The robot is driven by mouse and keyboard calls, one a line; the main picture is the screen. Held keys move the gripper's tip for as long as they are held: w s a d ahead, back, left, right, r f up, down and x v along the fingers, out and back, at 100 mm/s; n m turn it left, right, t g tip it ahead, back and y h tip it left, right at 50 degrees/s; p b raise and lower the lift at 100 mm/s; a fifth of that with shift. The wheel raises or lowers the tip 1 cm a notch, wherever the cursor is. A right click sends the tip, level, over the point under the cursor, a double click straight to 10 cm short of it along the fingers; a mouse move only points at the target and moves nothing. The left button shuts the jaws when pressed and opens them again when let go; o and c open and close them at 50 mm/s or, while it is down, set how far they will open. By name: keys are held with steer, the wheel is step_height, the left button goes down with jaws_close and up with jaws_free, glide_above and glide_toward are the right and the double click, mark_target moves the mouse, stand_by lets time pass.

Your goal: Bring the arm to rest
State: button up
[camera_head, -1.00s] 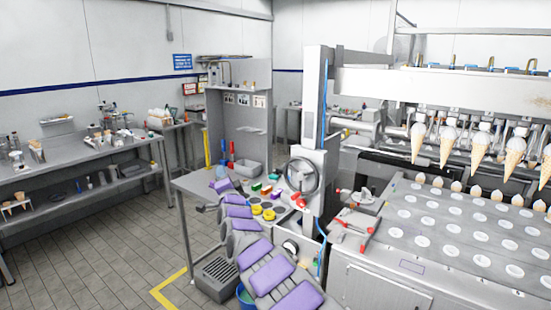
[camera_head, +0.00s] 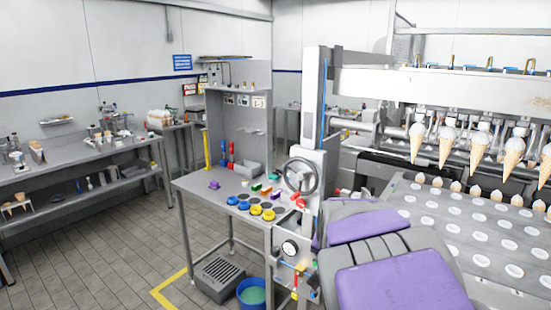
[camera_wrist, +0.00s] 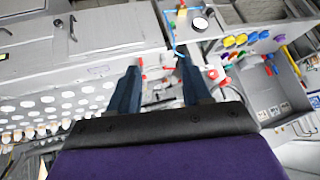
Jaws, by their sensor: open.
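My gripper (camera_wrist: 158,82) shows in the wrist view as two dark blue fingers, apart, with nothing between them. They point away over the machine's side and the floor area beside the workbench. In the head view my arm, grey with purple pads, is folded at the lower right, in front of the cone machine. The gripper's fingers cannot be made out there.
The cone machine's perforated plate (camera_head: 480,215) lies to the right. A blue bucket (camera_head: 252,292) stands on the floor. Tiled floor (camera_head: 90,250) is open at the left.

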steer(key=s+f+n+g, duration=0.2)
steer(key=s+f+g, duration=0.2)
steer(key=s, duration=1.5)
steer(key=s+f+n+g+y, duration=0.1)
steer(key=s+f+n+g, duration=0.2)
steer(key=s, duration=1.7)
steer(key=shift+d+f+g, duration=0.35)
steer(key=shift+f+g, duration=0.55)
steer(key=shift+g, duration=0.1)
